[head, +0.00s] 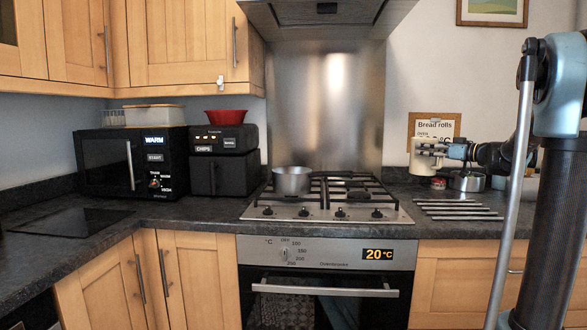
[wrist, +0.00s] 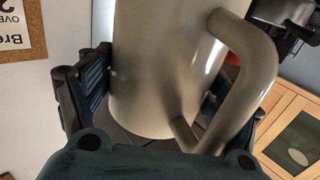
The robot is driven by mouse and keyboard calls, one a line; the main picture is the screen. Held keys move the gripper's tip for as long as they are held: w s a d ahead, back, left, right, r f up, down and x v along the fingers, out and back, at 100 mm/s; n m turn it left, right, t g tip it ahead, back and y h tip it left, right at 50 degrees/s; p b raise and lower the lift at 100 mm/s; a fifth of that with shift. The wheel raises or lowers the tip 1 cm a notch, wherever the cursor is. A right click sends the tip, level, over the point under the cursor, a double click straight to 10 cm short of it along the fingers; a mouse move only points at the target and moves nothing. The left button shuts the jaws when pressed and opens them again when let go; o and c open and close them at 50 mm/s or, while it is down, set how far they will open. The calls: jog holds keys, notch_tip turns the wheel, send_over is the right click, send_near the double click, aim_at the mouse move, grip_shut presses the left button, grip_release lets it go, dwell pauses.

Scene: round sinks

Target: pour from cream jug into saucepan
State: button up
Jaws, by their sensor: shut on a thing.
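The cream jug (head: 424,160) is a pale cream vessel held up above the right-hand counter in the head view. In the wrist view the jug (wrist: 150,75) fills the middle, with its handle (wrist: 262,75) on the right. My gripper (head: 443,148) is shut around the jug's body; one finger pad (wrist: 95,80) shows at its left side. The jug looks about upright in the head view; its contents are hidden. The saucepan (head: 291,181) is a small silver pan on the left part of the gas hob, to the left of the jug and apart from it. Its inside is not clear.
The hob (head: 330,207) has black pan supports. A metal rack (head: 455,209), a red-topped jar (head: 438,183) and metal pots (head: 468,181) are on the right counter. A bread rolls board (head: 434,124) stands behind the jug. The extractor hood (head: 325,15) hangs above the hob.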

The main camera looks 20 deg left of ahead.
jog(key=s+a+r, duration=0.1)
jog(key=s+a, duration=0.2)
jog(key=a, duration=0.5)
jog(key=s+a+r+n+g, duration=0.1)
jog(key=s+a, duration=0.2)
jog(key=a, duration=0.5)
jog(key=s+a+r, duration=0.1)
jog(key=s+a, duration=0.2)
jog(key=a, duration=0.5)
jog(key=s+a+n+g+y, duration=0.1)
jog(key=s+a+g, duration=0.1)
jog(key=s+a, duration=1)
jog(key=shift+s+a+f, duration=0.35)
jog(key=shift+s+a, duration=0.05)
jog(key=shift+s, duration=0.6)
jog(key=shift+w+a+g, duration=0.1)
jog(key=shift+w+g, duration=0.05)
jog(key=shift+g, duration=0.15)
jog(key=w+a+g+h, duration=0.1)
jog(key=h, duration=0.1)
jog(key=w+a+m+g+h, duration=0.1)
jog(key=a+h, duration=0.1)
jog(key=w+a+g+h, duration=0.1)
jog(key=h, duration=0.1)
jog(key=shift+w+a+f+m, duration=0.2)
jog(key=shift+f+m, duration=0.1)
jog(key=shift+m, duration=0.1)
jog(key=shift+w+a+f+g+h, duration=0.1)
jog(key=shift+f+g+h, duration=0.2)
jog(key=shift+f+h, duration=0.4)
